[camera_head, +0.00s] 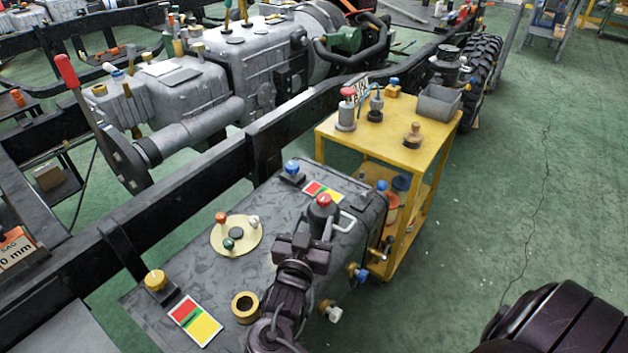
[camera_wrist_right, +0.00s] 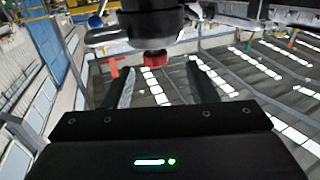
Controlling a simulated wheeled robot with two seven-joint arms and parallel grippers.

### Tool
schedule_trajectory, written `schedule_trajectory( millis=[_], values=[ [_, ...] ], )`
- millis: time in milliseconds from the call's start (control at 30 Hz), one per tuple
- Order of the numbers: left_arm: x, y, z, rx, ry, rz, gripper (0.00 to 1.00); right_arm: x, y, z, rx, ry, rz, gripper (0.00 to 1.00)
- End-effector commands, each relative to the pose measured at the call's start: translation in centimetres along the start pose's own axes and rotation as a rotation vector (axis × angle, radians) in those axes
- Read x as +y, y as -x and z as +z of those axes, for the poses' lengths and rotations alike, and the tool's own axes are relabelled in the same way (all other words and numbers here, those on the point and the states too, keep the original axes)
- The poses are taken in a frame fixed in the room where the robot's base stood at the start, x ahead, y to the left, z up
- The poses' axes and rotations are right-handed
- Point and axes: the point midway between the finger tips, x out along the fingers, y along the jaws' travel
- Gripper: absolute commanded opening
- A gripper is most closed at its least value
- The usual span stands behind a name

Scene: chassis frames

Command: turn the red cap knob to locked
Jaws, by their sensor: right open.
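The red cap knob (camera_head: 324,201) stands upright on a dark base on the grey tank (camera_head: 290,225), near its back right end. A card (camera_head: 322,191) with red, green and yellow fields lies just behind it; the knob and my gripper partly cover that area. My right gripper (camera_head: 307,240) reaches up from the bottom of the head view and is just in front of the knob. In the right wrist view its two fingers (camera_wrist_right: 164,84) are apart with nothing between them. The red cap (camera_wrist_right: 155,58) shows there beyond the fingertips, between their lines. I cannot tell any contact. My left gripper is not in view.
A second colour card (camera_head: 195,320), a yellow knob (camera_head: 156,284), a round cream plate with small knobs (camera_head: 237,236), a brass ring (camera_head: 245,306) and a blue knob (camera_head: 291,168) sit on the tank. A yellow cart (camera_head: 385,145) stands behind right. Green floor is free at right.

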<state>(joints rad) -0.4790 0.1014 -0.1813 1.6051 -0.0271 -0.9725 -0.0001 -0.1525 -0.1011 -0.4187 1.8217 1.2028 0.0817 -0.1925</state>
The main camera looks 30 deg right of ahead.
Motion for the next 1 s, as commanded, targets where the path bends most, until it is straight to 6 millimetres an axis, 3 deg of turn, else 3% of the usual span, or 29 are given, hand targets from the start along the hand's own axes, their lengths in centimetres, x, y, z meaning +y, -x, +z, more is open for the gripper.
schedule_trajectory(
  millis=[167,600,933,1000],
  values=[
    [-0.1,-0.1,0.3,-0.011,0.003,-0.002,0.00,0.3,-1.1,-0.3,0.013,0.004,0.020,0.52],
    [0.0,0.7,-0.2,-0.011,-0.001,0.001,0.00,0.3,-7.3,-0.3,0.011,0.003,0.018,0.52],
    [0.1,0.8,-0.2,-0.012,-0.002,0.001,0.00,0.4,-7.8,-0.3,0.009,0.002,0.017,0.52],
    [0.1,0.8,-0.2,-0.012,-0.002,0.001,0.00,0.4,-7.8,-0.3,0.009,0.002,0.017,0.45]
  ],
)
